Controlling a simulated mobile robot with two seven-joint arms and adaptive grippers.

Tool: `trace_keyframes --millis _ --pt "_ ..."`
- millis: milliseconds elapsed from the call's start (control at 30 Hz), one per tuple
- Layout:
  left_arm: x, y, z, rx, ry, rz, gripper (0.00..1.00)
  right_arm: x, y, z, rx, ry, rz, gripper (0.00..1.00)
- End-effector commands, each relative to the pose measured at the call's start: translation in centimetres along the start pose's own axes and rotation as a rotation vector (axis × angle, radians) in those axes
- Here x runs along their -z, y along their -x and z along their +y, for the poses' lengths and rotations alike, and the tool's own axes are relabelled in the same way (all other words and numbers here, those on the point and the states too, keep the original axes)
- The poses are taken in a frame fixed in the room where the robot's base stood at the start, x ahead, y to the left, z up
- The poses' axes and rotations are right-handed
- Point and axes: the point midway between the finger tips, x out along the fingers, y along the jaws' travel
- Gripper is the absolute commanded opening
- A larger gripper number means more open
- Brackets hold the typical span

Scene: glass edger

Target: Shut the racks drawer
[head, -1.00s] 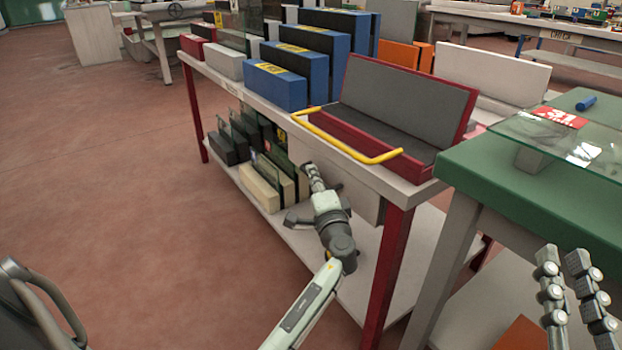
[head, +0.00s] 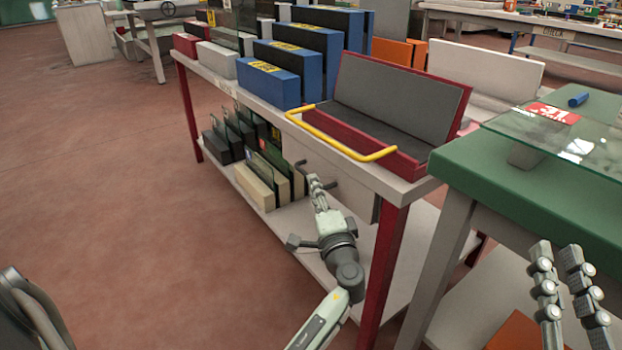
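The racks drawer (head: 357,190) is a pale grey front under the red-legged table's top, with a dark bar handle (head: 333,183). Its front sits close under the table edge; I cannot tell how far out it stands. My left gripper (head: 314,181) is in front of the drawer, its fingertips up at the handle. Its fingers overlap in this view, so I cannot tell their opening or whether they touch the handle. My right gripper (head: 556,248) is at the lower right, its two fingers apart with nothing between them, away from the drawer.
The table top (head: 405,188) carries a red tray (head: 410,165) with a yellow bar (head: 335,142) and blue boxes (head: 268,84). Its lower shelf (head: 283,222) holds racks (head: 254,187). A green bench (head: 500,175) with a glass sheet (head: 575,140) stands right.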

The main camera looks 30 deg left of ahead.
Motion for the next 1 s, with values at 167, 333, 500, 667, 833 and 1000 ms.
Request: trace_keyframes --millis 167,333,500,667,833,1000 --pt "0.1 3.5 0.1 -0.002 0.0 0.002 0.31 0.0 0.0 0.0 0.0 0.0 0.0 0.19" --pt "0.1 5.2 0.0 0.0 0.001 0.001 0.31 0.0 0.0 0.0 0.0 0.0 0.0 0.19" --pt "0.1 5.6 0.0 0.001 0.001 0.001 0.31 0.0 0.0 0.0 0.0 0.0 0.0 0.19" --pt "0.1 5.6 0.0 0.001 0.001 0.001 0.31 0.0 0.0 0.0 0.0 0.0 0.0 0.19" --pt "0.1 5.6 0.0 0.001 0.001 0.001 0.31 0.0 0.0 0.0 0.0 0.0 0.0 0.19" --pt "-0.7 5.5 0.4 -0.031 0.012 -0.009 0.31 -0.9 -0.1 0.3 -0.004 0.007 -0.041 0.19"
